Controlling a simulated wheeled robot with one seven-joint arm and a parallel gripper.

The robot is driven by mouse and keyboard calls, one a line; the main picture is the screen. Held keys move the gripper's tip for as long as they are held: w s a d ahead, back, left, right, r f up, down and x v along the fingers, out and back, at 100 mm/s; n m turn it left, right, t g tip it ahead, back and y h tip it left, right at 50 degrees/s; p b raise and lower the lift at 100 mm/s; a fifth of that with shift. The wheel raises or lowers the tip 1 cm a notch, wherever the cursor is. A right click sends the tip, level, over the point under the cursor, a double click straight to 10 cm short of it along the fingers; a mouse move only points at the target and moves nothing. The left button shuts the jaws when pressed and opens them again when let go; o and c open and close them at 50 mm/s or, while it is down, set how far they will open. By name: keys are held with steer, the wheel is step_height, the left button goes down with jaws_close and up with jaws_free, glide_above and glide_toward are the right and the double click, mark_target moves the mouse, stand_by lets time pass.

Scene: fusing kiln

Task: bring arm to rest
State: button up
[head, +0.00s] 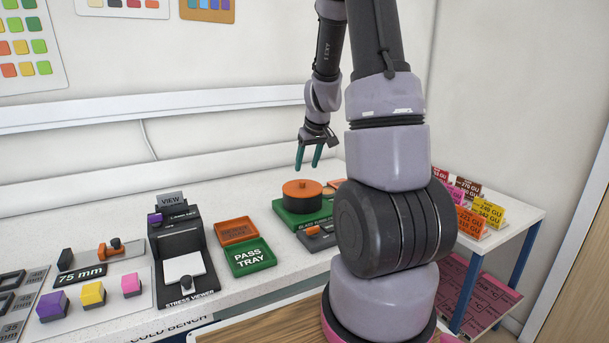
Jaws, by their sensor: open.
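My arm rises at the right of the head view, with its upper links running out of the top edge. My gripper (309,157) hangs down beyond the column, with two teal fingers apart and nothing between them. It is above the back of the white bench (225,297), behind and above the orange-lidded round kiln (302,188) on its green base. The gripper does not appear to touch anything. My large arm links hide part of the bench's right side.
The stress viewer (183,258), green pass tray (251,256) and an orange tray (236,231) stand left of the kiln. Purple, yellow and pink blocks (93,295) sit at the front left. Coloured cards (471,221) stand at the right end. The back wall is close behind.

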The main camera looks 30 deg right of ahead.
steer(key=s+a+r+m+t+y, duration=0.1)
steer(key=s+a+r, duration=0.4)
steer(key=r, duration=0.3)
steer(key=s+a+r+m, duration=0.1)
steer(key=s+a+r, duration=0.35)
steer(key=r, duration=0.35)
steer(key=s+a+r+m, duration=0.1)
steer(key=s+a+r, duration=0.2)
steer(key=s, duration=0.4)
steer(key=s+a+r+m+t, duration=0.1)
steer(key=s+a+r, duration=0.2)
steer(key=s, duration=0.4)
steer(key=shift+s+r+m+t+y, duration=0.15)
steer(key=shift+r+m+t+y, duration=0.15)
steer(key=shift+y, duration=0.1)
